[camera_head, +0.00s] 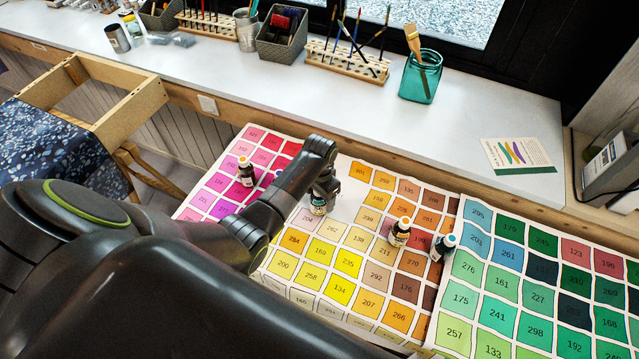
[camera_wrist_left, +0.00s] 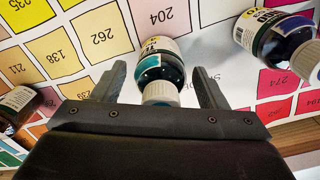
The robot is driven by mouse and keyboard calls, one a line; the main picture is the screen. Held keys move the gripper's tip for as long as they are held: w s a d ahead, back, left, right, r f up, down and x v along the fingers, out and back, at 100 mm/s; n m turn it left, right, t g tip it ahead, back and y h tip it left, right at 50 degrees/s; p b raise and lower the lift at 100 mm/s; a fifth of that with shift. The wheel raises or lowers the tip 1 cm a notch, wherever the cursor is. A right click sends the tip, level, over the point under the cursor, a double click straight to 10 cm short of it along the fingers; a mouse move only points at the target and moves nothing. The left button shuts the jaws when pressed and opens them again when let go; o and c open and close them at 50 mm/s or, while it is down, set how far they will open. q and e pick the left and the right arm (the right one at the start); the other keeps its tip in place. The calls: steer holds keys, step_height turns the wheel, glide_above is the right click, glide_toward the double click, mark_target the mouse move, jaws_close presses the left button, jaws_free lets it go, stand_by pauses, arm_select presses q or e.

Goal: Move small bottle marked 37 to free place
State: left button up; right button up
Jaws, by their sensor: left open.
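A small bottle with a white cap and a teal band (camera_wrist_left: 160,62) lies between the two fingers of my left gripper (camera_wrist_left: 162,80) in the left wrist view. The fingers are open on either side of it, and I cannot tell whether they touch it. In the head view this bottle (camera_head: 319,206) stands on the colour chart, partly hidden by my left gripper (camera_head: 325,188). I cannot read the number 37 on any bottle. My right gripper is not in view.
A dark bottle (camera_head: 246,171) stands on the pink squares. An orange-capped bottle (camera_head: 399,232) and a blue-capped bottle (camera_head: 443,247) stand to the right. A blue bottle (camera_wrist_left: 280,38) is close by in the wrist view. Brush racks and a teal jar (camera_head: 420,77) stand on the white sill.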

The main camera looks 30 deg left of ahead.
arm_select(q)
step_height(320, 180, up, 12)
steer(key=shift+f, duration=0.2)
stand_by(0.6)
